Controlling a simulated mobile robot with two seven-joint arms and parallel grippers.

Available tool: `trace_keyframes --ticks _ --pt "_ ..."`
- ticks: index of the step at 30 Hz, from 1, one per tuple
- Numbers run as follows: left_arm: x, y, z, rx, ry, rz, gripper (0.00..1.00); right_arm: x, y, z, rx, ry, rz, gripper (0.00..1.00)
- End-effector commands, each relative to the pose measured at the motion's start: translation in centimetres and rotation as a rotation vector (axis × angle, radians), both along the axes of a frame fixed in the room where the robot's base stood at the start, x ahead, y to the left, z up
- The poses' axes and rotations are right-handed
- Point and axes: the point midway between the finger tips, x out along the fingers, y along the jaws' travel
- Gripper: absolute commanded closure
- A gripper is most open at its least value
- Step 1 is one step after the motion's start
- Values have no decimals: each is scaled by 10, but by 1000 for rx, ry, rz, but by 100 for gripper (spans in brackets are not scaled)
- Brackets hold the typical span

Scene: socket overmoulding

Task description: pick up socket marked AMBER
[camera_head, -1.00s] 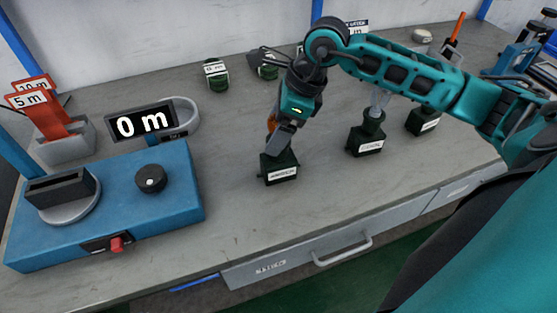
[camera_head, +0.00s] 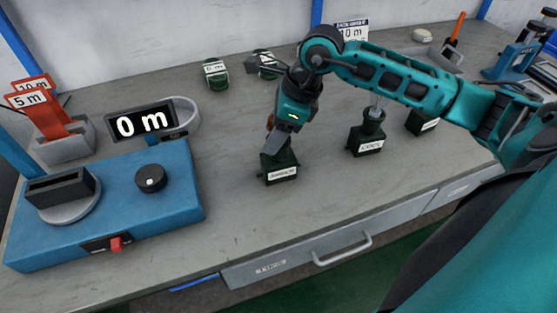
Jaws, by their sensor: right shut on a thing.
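A dark green socket (camera_head: 281,173) with a white label stands upright on the bench, left of the other front sockets. The label's lettering is too blurred to read surely. My right gripper (camera_head: 274,149) comes down over this socket from above and is shut on its upper part. The jaws and the socket's top partly hide each other. The socket's base appears to be on the bench top. Another dark socket (camera_head: 366,139) with a white label stands to the right, and a third (camera_head: 422,122) stands further right. My left gripper is out of view.
A blue machine (camera_head: 175,188) with a black knob fills the left. Behind it are a "0 m" display (camera_head: 140,122) and a grey holder (camera_head: 65,143) with red cards. The bench front between machine and socket is clear.

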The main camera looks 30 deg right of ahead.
Motion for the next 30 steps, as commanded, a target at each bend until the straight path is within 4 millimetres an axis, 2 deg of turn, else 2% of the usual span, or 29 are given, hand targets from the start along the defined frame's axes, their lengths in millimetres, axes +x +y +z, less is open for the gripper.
trace_keyframes --ticks 1,6,14,19,23,26,30 --pt "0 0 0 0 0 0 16 0 0 0 -1 -1 0 80" --pt "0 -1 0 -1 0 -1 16 0 0 0 0 -1 0 97" --pt "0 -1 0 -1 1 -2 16 0 0 2 0 -2 -1 97" --pt "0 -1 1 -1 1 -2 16 1 0 12 0 -4 0 97" --pt "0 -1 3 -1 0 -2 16 1 0 32 0 -7 0 97" --pt "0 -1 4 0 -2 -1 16 2 0 55 0 -10 0 97" --pt "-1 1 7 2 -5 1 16 1 0 97 -1 -11 1 97"
